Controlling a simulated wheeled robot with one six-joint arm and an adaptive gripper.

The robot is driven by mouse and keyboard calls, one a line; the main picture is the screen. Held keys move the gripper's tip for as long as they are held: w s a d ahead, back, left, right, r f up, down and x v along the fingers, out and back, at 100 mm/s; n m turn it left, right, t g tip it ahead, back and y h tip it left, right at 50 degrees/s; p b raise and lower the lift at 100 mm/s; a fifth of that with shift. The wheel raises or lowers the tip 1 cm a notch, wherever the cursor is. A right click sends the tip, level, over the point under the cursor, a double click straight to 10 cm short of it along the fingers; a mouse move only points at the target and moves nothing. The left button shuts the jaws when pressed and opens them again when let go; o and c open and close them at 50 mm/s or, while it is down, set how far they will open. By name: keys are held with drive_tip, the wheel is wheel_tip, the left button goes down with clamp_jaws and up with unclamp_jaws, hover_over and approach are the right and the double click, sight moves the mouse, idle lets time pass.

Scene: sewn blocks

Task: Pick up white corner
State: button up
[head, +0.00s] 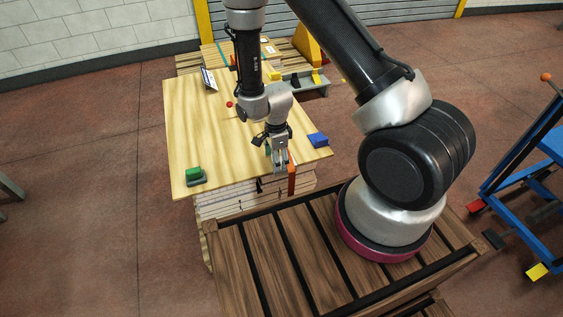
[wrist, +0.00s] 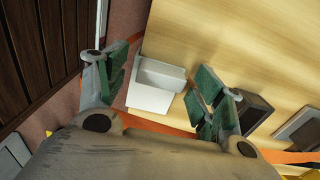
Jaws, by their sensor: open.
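The white corner (wrist: 158,88) is a pale angled block at the edge of the wooden table top in the wrist view. My gripper (wrist: 160,75) is open, with a green-padded finger on either side of the white corner in the picture; contact cannot be made out. In the head view my gripper (head: 279,160) points down at the table's near edge. I cannot pick out the white corner there; the gripper appears to hide it.
An orange strip (head: 292,180) hangs at the near edge. In the wrist view a dark block (wrist: 258,112) sits close beside the right finger.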

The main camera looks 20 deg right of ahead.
drive_tip(key=c, duration=1.1)
drive_tip(key=shift+r, duration=0.15)
